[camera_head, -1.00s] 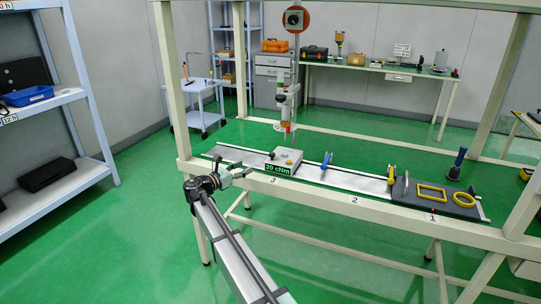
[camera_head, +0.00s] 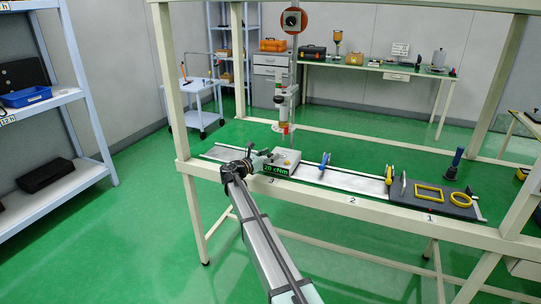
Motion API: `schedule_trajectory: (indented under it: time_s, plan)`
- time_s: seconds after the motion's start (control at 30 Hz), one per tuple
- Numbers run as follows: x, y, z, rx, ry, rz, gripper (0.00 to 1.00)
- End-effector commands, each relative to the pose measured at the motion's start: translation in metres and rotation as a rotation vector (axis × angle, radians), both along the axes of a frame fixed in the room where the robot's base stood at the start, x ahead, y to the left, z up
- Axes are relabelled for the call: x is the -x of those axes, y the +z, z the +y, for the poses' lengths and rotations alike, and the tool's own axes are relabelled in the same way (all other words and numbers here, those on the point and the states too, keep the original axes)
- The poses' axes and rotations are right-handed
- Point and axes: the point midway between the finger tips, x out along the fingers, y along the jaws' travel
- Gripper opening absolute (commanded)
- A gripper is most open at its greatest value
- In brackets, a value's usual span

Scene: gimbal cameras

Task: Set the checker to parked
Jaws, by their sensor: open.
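My gripper (camera_head: 266,156) is open and empty, at the checker's left side in the picture. The gripper overlaps the box's left top corner in this view, so I cannot tell whether they touch. The knobs on the box's top are partly hidden and too small to read.
A vertical tool (camera_head: 283,115) hangs just behind the checker. A blue clamp (camera_head: 325,160) and a yellow clamp (camera_head: 388,175) stand along the rail to the right. A dark mat (camera_head: 440,206) holds yellow frames. The bench's front beam (camera_head: 330,197) runs below.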

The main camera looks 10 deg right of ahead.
Motion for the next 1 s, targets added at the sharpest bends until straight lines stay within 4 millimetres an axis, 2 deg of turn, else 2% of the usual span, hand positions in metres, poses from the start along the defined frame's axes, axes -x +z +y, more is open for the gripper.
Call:
schedule_trajectory:
  time_s: [0.37, 0.4, 0.53, 0.57, 1.0]
  plan:
    - [-0.0032, -0.0002, -0.0048, 0.000, 0.000, 0.000, 0.55]
    - [-0.0032, -0.0002, -0.0048, 0.000, 0.000, 0.000, 0.48]
    - [-0.0032, -0.0002, -0.0047, 0.000, 0.000, 0.000, 0.02]
    - [-0.0032, -0.0002, -0.0047, 0.000, 0.000, 0.000, 0.00]
    - [-0.0052, 0.0009, -0.0024, 0.000, 0.000, 0.000, 0.00]
